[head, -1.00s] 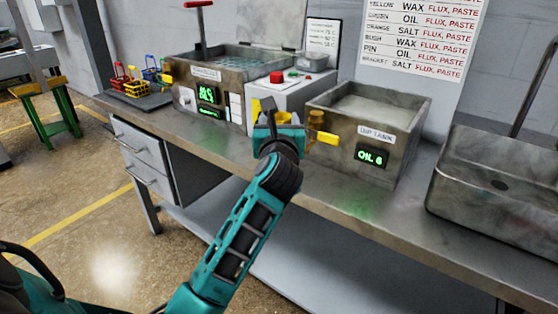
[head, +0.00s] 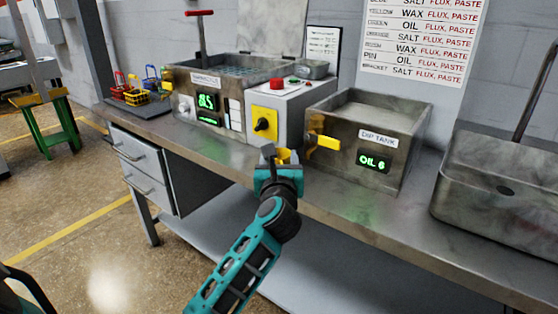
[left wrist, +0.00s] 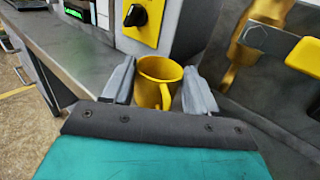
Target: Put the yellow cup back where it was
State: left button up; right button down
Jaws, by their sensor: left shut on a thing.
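The yellow cup (left wrist: 158,82) is between the two grey fingers of my left gripper (left wrist: 156,92) in the left wrist view. My left gripper is shut on it, and the cup is upright with its open top showing. In the head view my left gripper (head: 279,160) is at the bench's front edge, in front of the dip tank and the grey control box, and mostly hides the cup (head: 284,155). I cannot tell whether the cup touches the bench. My right gripper is not in view.
The dip tank (head: 342,160) with its yellow-handled valve (head: 324,142) is close on the right. The control box (head: 282,112) has a yellow switch plate. Small coloured baskets (head: 134,96) stand on a dark mat at the left. A sink (head: 490,225) is at the right.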

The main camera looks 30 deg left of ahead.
pick_arm(q)
jog(key=o, duration=0.8)
jog(key=shift+f, duration=0.1)
jog(key=shift+o, duration=0.2)
